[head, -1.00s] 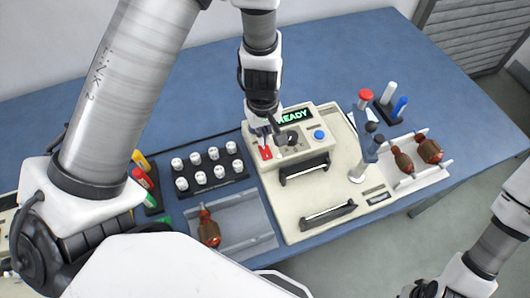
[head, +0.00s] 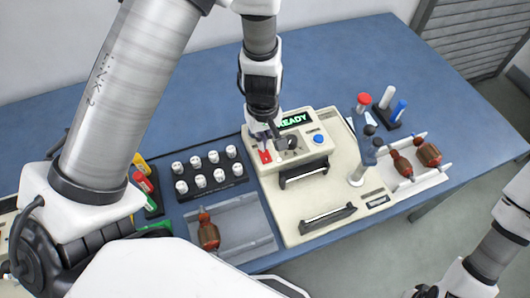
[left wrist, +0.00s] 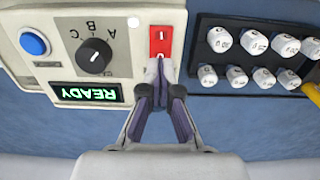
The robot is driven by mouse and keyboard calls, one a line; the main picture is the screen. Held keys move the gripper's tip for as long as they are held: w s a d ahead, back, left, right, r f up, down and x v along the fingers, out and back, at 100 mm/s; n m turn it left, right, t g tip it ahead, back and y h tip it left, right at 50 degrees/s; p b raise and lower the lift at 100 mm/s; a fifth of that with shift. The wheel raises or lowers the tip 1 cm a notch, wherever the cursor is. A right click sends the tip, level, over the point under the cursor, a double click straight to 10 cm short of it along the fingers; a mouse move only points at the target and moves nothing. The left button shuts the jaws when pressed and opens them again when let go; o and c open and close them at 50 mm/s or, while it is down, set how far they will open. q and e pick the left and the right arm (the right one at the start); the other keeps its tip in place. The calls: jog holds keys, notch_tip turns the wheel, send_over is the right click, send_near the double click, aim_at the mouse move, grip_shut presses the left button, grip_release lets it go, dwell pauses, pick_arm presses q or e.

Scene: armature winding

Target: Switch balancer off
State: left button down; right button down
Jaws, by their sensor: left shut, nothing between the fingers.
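The balancer (head: 318,192) is a cream machine on the blue bench. Its green READY display (head: 295,119) is lit, and also shows upside down in the left wrist view (left wrist: 87,93). The red power switch (head: 265,156) is on the left of its control panel; it also shows in the left wrist view (left wrist: 160,41), beside the black A-B-C knob (left wrist: 94,57). My left gripper (head: 266,143) is shut and empty, with its fingertips (left wrist: 160,62) at the lower edge of the red switch in the wrist view. I cannot tell whether they touch it. My right gripper is out of view.
A blue button (head: 318,136) is on the panel's right. A cradle with brown armatures (head: 437,174) is at right. The rear bench is clear.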

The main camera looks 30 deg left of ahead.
pick_arm(q)
jog(key=shift+f+b, duration=0.95)
jog(key=shift+f, duration=0.25)
dwell(0.7)
notch_tip(320, 180, up, 7)
jog(key=p, duration=0.7)
jog(key=shift+r, duration=0.15)
